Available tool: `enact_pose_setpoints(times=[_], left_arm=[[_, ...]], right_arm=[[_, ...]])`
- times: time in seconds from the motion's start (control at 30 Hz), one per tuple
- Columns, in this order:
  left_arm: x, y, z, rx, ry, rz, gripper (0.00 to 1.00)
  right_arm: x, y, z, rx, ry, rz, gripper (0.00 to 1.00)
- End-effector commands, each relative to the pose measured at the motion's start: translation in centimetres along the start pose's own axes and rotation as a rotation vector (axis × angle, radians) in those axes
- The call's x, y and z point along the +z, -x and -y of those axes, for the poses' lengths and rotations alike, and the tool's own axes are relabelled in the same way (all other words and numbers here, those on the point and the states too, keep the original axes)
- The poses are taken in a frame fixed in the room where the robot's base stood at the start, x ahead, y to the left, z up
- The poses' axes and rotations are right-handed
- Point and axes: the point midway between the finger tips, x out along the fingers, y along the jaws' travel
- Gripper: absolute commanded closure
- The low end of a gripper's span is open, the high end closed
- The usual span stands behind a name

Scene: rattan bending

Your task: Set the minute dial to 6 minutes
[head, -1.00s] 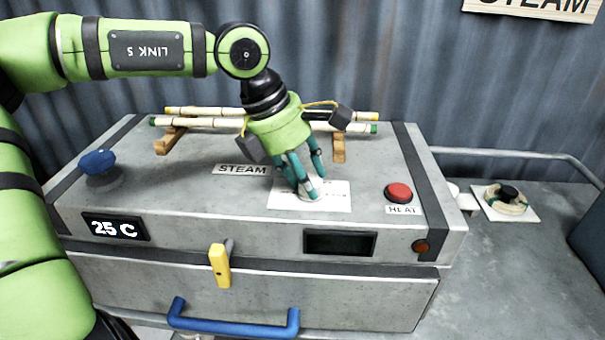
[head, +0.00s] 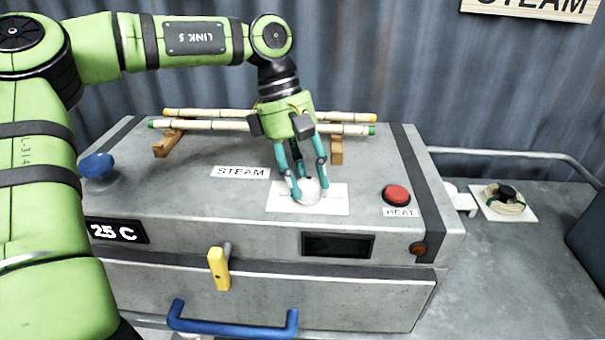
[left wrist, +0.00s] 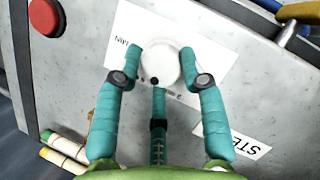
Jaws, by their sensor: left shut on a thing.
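The minute dial (head: 309,190) is a round white knob on a white label card (head: 336,200) on top of the grey steam box. In the left wrist view the dial (left wrist: 157,67) shows a black dot near its lower edge, on the side toward the single finger. My left gripper (head: 307,188) reaches down from above with its teal fingers shut around the dial. In the left wrist view two fingers sit at its sides and one below. The card's scale is mostly covered or too small to read. My right gripper is not in view.
The box top also bears a red HEAT button (head: 396,195), a blue knob (head: 97,166) and bamboo-like poles (head: 220,125) on wooden blocks. The front has a 25 C display (head: 117,231), a dark display (head: 338,245), a yellow latch (head: 219,268) and a blue handle (head: 232,325).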

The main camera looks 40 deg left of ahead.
Motion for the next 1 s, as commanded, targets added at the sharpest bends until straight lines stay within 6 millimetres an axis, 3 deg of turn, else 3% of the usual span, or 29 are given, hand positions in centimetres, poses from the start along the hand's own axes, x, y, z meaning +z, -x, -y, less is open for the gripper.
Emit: enact_pose_setpoints(times=[0.5,1.0], left_arm=[[0.23,-0.39,0.14,-0.18,-0.398,0.009,0.92],[0.14,-0.52,0.27,-0.245,-0.539,0.012,0.92]], right_arm=[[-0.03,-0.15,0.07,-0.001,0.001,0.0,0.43],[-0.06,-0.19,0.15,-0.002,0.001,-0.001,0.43]])
